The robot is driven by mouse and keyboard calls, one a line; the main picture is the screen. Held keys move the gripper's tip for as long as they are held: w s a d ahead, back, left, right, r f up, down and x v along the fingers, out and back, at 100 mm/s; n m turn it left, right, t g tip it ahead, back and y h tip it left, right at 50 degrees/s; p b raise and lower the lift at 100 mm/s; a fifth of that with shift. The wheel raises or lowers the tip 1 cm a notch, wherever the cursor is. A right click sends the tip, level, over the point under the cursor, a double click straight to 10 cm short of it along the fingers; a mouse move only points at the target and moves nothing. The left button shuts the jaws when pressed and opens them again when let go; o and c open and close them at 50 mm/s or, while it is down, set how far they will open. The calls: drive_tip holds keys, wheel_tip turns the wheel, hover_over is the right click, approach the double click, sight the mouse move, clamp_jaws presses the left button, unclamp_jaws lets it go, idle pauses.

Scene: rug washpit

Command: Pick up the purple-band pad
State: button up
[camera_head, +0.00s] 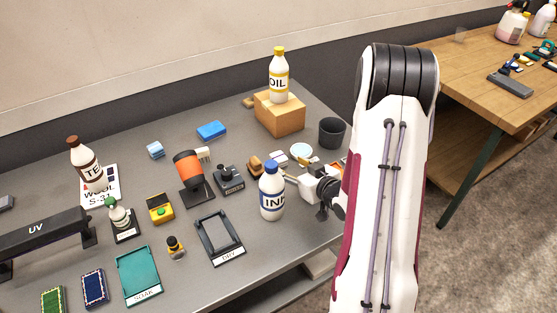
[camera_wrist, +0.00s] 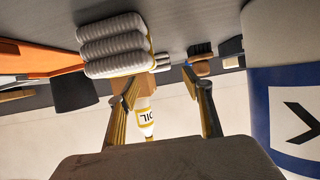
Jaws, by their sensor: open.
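My gripper (camera_head: 291,176) is open, low over the right part of the grey table, just right of the INK bottle (camera_head: 271,191). In the wrist view its two fingers (camera_wrist: 168,96) are spread with nothing between them. A pale ribbed pad (camera_wrist: 112,45) lies ahead of the fingers, toward the top left of the wrist view; a yellowish edge shows on it. I cannot make out a purple band on it. A small pale pinkish piece (camera_head: 278,158) lies behind the INK bottle in the head view, too small to identify as the purple-band pad.
The INK bottle stands close beside my gripper, its blue label (camera_wrist: 292,112) large at the wrist view's right. A dark cup (camera_head: 332,133) and an orange item (camera_head: 338,170) are near. A dark frame (camera_head: 219,236) lies in front.

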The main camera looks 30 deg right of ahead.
sight(282, 160)
drive_tip(key=shift+w, duration=0.1)
drive_tip(key=shift+x, duration=2.5)
drive_tip(key=shift+r, duration=0.1)
drive_tip(key=c, duration=1)
